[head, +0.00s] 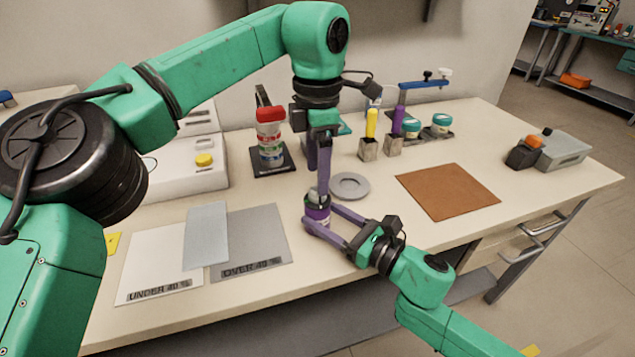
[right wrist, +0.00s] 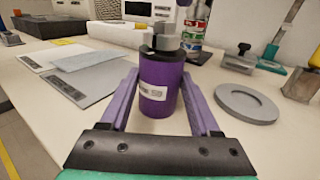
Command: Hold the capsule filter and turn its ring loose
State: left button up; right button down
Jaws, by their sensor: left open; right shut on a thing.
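The capsule filter is a purple cylinder (head: 317,214) with a white label, upright near the table's front edge. In the right wrist view the capsule filter (right wrist: 162,88) stands between my right fingers, under a dark ring (right wrist: 166,55) with grey blocky lugs. My right gripper (head: 320,217) comes in from the front right and is shut on the purple body. My left gripper (head: 318,185) points down from above, its purple fingers open at the capsule's top. Whether they touch the ring cannot be told.
A grey round dish (head: 362,187) lies close behind the capsule. A brown mat (head: 447,191) lies to the right. Grey and white labelled sheets (head: 250,243) lie to the left. A red-topped stack (head: 270,135) and purple and yellow-handled tools (head: 371,123) stand behind.

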pick_arm(q)
notch_tip(320, 180, down, 4)
jog(key=shift+r, duration=0.2)
grip_shut()
jog(key=shift+n, duration=0.3)
